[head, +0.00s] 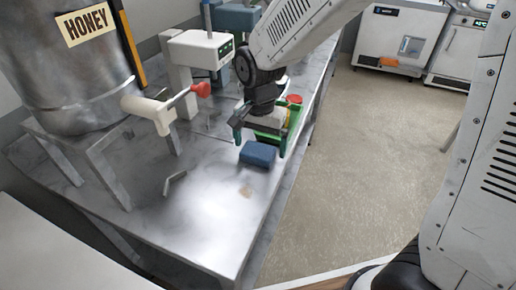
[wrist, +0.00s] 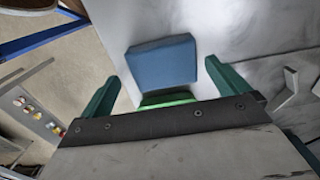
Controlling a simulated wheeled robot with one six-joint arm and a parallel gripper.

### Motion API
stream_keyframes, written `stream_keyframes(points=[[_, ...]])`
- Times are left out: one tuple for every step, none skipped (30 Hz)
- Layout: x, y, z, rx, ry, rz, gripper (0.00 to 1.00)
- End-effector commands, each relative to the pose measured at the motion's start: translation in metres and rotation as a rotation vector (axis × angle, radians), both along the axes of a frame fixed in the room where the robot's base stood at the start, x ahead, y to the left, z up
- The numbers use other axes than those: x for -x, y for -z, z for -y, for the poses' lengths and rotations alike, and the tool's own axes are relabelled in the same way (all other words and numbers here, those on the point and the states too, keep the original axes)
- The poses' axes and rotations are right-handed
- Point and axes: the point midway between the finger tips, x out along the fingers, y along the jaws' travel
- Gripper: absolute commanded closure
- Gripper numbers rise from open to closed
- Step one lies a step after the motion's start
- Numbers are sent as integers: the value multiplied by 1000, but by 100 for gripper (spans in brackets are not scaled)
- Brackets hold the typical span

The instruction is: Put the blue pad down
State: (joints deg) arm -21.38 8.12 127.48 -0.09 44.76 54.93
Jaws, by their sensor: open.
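The blue pad (head: 258,153) lies flat on the grey metal table (head: 205,210), close to its right edge. It also shows in the wrist view (wrist: 162,64), just beyond and between the open fingers. My gripper (head: 260,138) is open, with its green fingers spread apart; in the wrist view my gripper (wrist: 160,85) has no contact with the pad that I can see. A bright green strip (wrist: 166,100) shows between the pad and the gripper body.
A honey tank (head: 75,65) with a tap (head: 155,110) stands on a stand at left. A white and green device (head: 200,50) is behind. A small metal piece (head: 175,181) lies on the table. The front middle of the table is clear; the floor (head: 350,150) is to the right.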

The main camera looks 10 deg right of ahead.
Motion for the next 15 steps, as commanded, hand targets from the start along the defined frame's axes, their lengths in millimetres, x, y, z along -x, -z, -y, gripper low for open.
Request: stream_keyframes(points=[[-1,-14,-1,-3,-2,5,0],[-1,-21,-2,-4,-2,7,0],[-1,-31,-3,-4,-3,9,0],[-1,-38,-3,-3,-3,7,0],[-1,-44,-3,-4,-3,7,0],[-1,-53,-3,-4,-3,7,0],[-1,-59,-3,-4,-3,7,0],[-1,-65,-3,-4,-3,7,0],[-1,-72,-3,-4,-3,7,0],[-1,-76,-3,-4,-2,6,0],[-1,-80,-3,-4,-2,6,0],[-1,-85,-3,-3,-2,6,0],[-1,-88,-3,-4,-1,5,0],[-1,-90,-2,-3,-1,6,0],[-1,-93,-2,-4,-1,5,0]])
